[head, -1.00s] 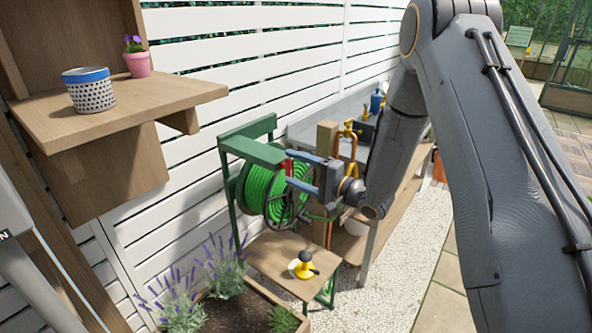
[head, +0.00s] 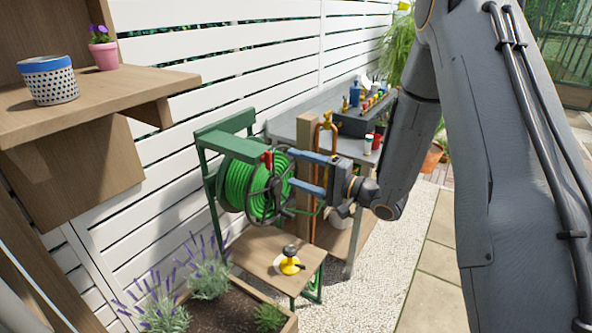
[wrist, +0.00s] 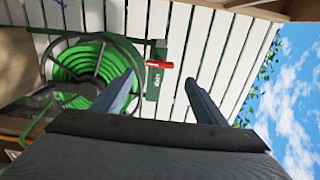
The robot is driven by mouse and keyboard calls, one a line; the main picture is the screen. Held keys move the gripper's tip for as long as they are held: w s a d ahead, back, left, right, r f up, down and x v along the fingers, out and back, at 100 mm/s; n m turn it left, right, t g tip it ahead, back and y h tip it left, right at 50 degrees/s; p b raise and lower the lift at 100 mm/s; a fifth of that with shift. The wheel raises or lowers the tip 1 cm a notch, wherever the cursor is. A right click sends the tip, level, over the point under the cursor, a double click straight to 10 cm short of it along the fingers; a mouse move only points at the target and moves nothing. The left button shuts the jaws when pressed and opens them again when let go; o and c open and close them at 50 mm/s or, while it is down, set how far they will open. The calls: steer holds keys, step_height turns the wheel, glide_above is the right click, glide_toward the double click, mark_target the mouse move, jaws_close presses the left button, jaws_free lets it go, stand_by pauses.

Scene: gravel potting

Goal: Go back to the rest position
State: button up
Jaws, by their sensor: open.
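My gripper (head: 300,172) is open and empty, with its two blue-grey fingers apart and pointing left in the head view. It is in front of the green hose reel (head: 245,190), close to its right side as seen from the head. In the wrist view the gripper (wrist: 160,88) shows both fingers spread with nothing between them. There the green hose reel (wrist: 85,65) lies left of the fingers. A red handle (wrist: 158,64) on the reel's green frame shows beyond the gap between the fingers.
A small wooden table (head: 262,252) with a yellow and black item (head: 290,262) stands below my gripper. A wooden shelf (head: 110,92) with a blue-rimmed pot (head: 48,84) and a pink flowerpot (head: 103,50) is at the left. A metal bench (head: 300,122) stands behind. Gravel (head: 365,282) is clear.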

steer(key=s+d+f+n+g+h, duration=0.1)
steer(key=s+d+n+h, duration=0.1)
steer(key=d+h, duration=0.4)
steer(key=s+d+f+n+g+h, duration=0.1)
steer(key=s+d+f+n+h, duration=0.1)
steer(key=d+h, duration=0.45)
steer(key=s+n+g+h, duration=0.1)
steer(key=s+n+g, duration=0.2)
steer(key=s, duration=1.9)
steer(key=g, duration=0.4)
steer(key=shift+s+a+r+n+g+h, duration=0.15)
steer(key=shift+s+a+n+g+h, duration=0.1)
steer(key=shift+s+n+g+h, duration=0.15)
